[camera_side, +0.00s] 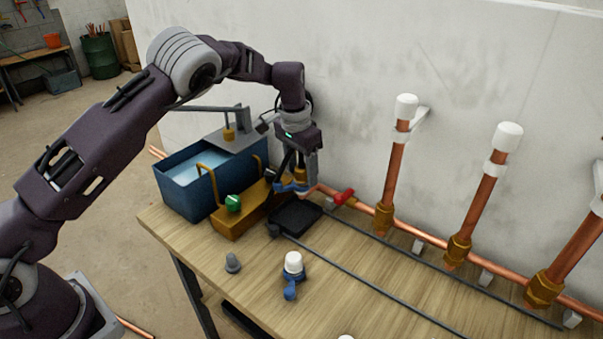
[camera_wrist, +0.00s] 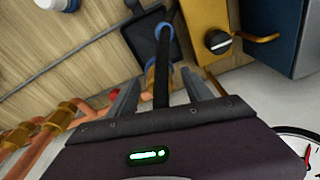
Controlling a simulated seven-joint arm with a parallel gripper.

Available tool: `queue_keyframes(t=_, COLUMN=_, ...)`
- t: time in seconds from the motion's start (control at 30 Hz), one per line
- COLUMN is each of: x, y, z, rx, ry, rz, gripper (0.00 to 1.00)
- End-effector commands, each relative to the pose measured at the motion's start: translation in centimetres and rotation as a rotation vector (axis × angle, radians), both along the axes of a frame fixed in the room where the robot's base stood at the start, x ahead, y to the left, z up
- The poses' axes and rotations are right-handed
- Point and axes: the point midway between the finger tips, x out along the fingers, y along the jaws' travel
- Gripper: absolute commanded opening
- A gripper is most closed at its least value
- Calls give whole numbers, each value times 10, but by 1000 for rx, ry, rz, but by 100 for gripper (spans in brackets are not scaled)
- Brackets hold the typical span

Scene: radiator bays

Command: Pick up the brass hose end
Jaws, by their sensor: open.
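The brass hose end (camera_side: 300,174) shows as a small brass piece at my gripper, above the black tray at the back of the bench. My gripper (camera_side: 297,182) points down there and is open. In the wrist view, a brass piece (camera_wrist: 150,77) lies between the two grey fingers, beside a black hose-like strip (camera_wrist: 162,70). A blue ring (camera_wrist: 161,30) shows at the far end of that strip. The fingers and strip hide part of the brass, and I cannot tell whether either finger touches it.
The black tray (camera_side: 296,216) lies beneath my gripper. A yellow-brown box (camera_side: 238,220) and a blue water tank (camera_side: 186,200) stand to the left. Copper pipes with white caps (camera_side: 392,175) and a red-handled valve (camera_side: 344,197) are to the right. A white-capped blue fitting (camera_side: 292,268) stands in front.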

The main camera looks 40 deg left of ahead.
Motion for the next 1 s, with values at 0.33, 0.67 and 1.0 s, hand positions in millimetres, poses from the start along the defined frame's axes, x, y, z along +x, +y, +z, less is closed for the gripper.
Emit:
queue_keyframes(t=0.33, x=0, y=0, z=1, rx=-1, ry=0, rz=1, gripper=16)
queue_keyframes(t=0.67, x=1, y=0, z=10, rx=-3, ry=-3, rz=1, gripper=8)
queue_keyframes(t=1.0, x=1, y=0, z=88, rx=-1, ry=-4, rz=1, gripper=8)
